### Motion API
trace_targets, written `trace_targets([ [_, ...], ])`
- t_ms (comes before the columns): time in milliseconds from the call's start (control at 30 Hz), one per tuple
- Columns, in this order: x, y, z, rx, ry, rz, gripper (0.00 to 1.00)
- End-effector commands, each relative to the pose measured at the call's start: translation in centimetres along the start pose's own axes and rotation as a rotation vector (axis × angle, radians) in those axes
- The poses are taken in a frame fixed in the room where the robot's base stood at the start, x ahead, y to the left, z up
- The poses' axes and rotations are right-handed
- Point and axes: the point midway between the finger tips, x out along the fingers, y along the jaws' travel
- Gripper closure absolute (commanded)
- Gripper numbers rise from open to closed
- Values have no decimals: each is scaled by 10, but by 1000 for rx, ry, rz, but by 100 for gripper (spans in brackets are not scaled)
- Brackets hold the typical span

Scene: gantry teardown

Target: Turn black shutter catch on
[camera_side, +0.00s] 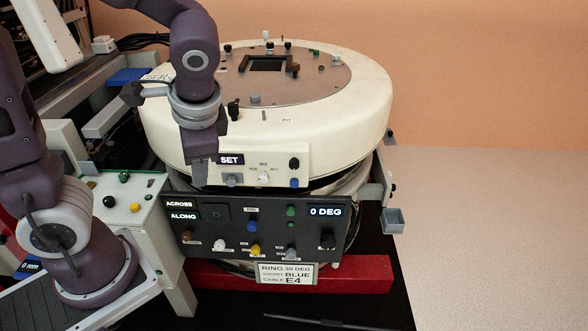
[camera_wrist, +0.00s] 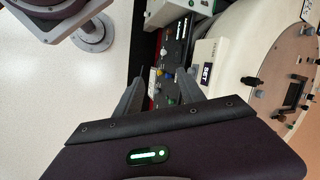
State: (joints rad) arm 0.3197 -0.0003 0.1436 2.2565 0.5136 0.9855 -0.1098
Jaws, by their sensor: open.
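My gripper (camera_side: 200,174) is open and empty in the side view, at the front left of the white ring housing (camera_side: 362,120), by the panel reading SET. Its two spread fingers (camera_wrist: 161,92) show in the wrist view with nothing between them. A dark square opening (camera_side: 267,64) lies in the grey top plate, with a dark brown piece (camera_side: 294,69) at its right edge. I cannot tell which dark part is the shutter catch.
A black control panel (camera_side: 264,231) with several coloured knobs sits below the housing. The SET panel (camera_side: 264,164) carries a black knob (camera_side: 294,163). A red beam (camera_side: 360,274) and label card (camera_side: 286,273) are lower. The pale floor at right is clear.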

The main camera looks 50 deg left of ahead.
Motion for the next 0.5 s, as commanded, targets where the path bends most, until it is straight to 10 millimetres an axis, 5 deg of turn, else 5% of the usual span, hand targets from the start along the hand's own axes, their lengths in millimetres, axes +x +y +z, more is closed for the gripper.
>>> trace_targets([
  [267, 93, -29, -95, 605, -333, -593, 54],
  [500, 143, -4, -192, 1111, -396, -1137, 54],
])
